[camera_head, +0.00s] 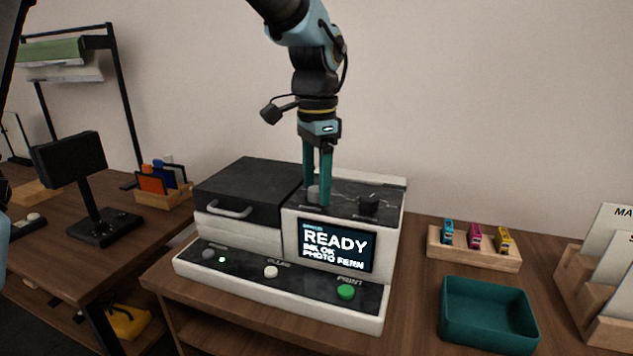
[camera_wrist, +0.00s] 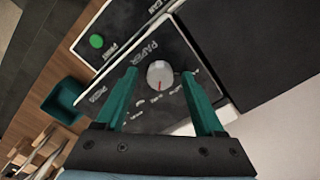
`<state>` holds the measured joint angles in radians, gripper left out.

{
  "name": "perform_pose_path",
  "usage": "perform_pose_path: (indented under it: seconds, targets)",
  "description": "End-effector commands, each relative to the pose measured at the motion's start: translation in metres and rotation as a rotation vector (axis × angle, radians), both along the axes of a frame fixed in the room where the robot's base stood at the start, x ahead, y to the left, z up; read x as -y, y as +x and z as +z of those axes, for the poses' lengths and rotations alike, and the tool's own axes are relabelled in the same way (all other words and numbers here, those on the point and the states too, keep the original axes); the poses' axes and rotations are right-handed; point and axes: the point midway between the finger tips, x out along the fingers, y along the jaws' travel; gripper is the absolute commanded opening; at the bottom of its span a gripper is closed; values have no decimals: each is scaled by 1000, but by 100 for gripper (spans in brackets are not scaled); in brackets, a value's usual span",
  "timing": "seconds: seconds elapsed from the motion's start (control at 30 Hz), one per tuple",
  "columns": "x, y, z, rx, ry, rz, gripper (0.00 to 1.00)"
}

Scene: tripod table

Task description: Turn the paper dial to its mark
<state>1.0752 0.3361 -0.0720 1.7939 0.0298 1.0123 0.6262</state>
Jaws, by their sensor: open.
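The paper dial (camera_wrist: 160,75) is a round, pale grey knob with a red pointer line, on the dark top of the white printer (camera_head: 290,228). In the wrist view its pointer aims toward the bottom of the picture, and a PAPER label lies beside it. Small markings around it are too small to read. My gripper (camera_wrist: 159,76) is open, with one teal finger on each side of the dial; I cannot tell whether they touch it. In the head view my gripper (camera_head: 317,196) points straight down, and the dial (camera_head: 313,192) is partly hidden by a finger.
The screen (camera_head: 335,245) reads READY, INK OK, PHOTO FERN. A green print button (camera_head: 346,292) is on the front panel. A teal tray (camera_head: 487,315) and a wooden cartridge rack (camera_head: 474,257) stand to the right.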

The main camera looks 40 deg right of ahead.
Motion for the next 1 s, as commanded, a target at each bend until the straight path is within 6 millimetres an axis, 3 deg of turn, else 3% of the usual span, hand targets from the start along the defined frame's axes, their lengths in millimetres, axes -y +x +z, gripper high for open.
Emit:
perform_pose_path:
  seconds: [0.07, 0.67, 1.0]
  targets:
    - [0, 0, 0, 0, 0, 0, 68]
    - [0, 0, 0, 0, 0, 0, 0]
    - [0, 0, 1, 0, 0, 13, 0]
